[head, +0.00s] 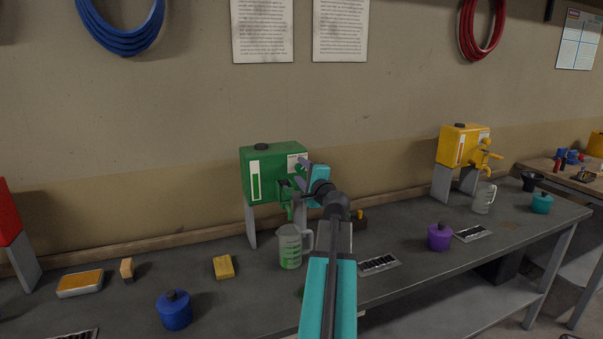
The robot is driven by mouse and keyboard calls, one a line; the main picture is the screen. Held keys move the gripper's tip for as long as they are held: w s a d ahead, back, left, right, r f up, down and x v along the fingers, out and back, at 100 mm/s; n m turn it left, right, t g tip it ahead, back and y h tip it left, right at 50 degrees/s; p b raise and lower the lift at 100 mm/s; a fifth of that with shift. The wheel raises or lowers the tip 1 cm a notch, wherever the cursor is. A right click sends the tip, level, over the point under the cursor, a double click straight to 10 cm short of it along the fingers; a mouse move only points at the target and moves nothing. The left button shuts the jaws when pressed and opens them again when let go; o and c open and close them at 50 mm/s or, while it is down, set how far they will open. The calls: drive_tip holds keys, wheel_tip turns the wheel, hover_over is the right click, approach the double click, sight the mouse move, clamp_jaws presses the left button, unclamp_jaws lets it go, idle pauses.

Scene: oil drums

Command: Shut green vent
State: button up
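The green drum (270,160) stands on grey legs on the workbench, with a white level strip and a label on its front. A black cap (262,147) sits on its top; I cannot tell whether this vent is open or shut. A green tap (285,188) sticks out of the drum's front, partly hidden by my arm. My gripper (298,173) is at the right part of the drum's front, near the label and above the tap. A clear jug (290,246) with green liquid stands below the tap.
A yellow drum (458,146) with its tap and another jug (484,199) stand to the right. A yellow sponge (223,267), a blue pot (174,309) and a purple pot (440,236) lie along the bench (400,284).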

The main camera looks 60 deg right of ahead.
drive_tip(key=b+v, duration=1)
drive_tip(key=v, duration=0.3)
drive_tip(key=shift+a+b, duration=0.2)
drive_tip(key=shift+b, duration=0.1)
idle(0.8)
drive_tip(key=shift+s+a, duration=0.1)
drive_tip(key=shift+s, duration=0.15)
idle(0.6)
